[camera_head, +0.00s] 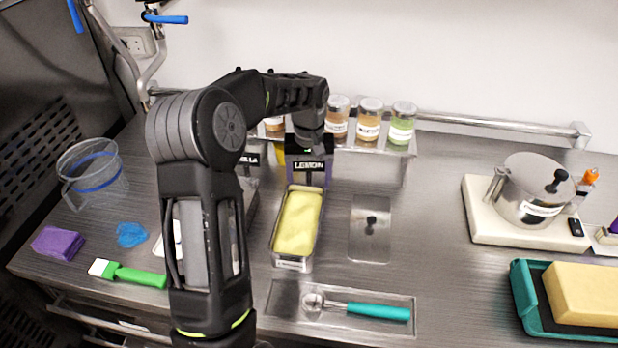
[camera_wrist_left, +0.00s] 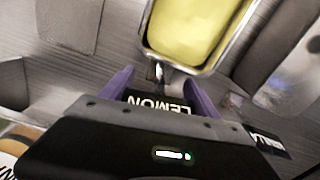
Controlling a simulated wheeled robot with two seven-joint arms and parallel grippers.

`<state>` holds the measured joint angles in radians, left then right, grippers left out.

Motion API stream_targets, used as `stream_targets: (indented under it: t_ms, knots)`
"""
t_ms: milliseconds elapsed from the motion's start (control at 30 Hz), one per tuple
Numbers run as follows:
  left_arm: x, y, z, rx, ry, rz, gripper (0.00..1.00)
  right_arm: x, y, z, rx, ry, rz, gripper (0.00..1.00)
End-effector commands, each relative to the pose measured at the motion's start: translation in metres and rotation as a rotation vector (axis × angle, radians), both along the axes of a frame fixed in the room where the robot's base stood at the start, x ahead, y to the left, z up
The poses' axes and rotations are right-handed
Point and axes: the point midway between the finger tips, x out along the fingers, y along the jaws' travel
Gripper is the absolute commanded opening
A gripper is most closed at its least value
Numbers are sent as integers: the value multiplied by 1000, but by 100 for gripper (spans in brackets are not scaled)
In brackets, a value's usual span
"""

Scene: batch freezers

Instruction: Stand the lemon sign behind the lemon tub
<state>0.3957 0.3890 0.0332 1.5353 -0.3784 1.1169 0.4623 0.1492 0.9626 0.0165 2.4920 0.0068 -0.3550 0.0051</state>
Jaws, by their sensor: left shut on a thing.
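The lemon sign (camera_head: 309,166) is a small black plate with white lettering, upright just behind the lemon tub. The lemon tub (camera_head: 298,222) is a long metal pan of pale yellow ice cream in the middle of the counter. My left gripper (camera_head: 308,172) has purple fingers and is shut on the sign from above. In the left wrist view the sign (camera_wrist_left: 158,103) sits between the fingers, beside the end of the tub (camera_wrist_left: 195,32). I cannot tell whether the sign's foot touches the counter. My right gripper is not in view.
A rack (camera_head: 413,150) of labelled jars stands behind the sign. A vanilla sign (camera_head: 250,159) is close on the left, partly hidden by my arm. A lidded metal pan (camera_head: 370,236) lies right of the tub, and a scoop (camera_head: 370,310) on a tray lies in front.

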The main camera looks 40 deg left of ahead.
Motion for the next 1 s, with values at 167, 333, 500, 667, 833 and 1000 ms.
stream_targets:
  t_ms: [167, 333, 500, 667, 833, 1000]
  knots:
    - [0, 0, 0, 0, 0, 0, 27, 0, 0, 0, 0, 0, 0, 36]
    - [0, 0, 0, 0, 0, 0, 83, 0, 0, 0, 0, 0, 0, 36]
    - [0, 0, 0, 0, 0, 0, 96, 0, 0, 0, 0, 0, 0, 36]
    - [0, 0, 0, 0, 0, 0, 96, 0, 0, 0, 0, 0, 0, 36]
    - [0, 0, 0, 0, 0, 0, 100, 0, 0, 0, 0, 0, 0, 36]
    - [0, 0, 1, 0, 0, 0, 100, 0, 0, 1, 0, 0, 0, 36]
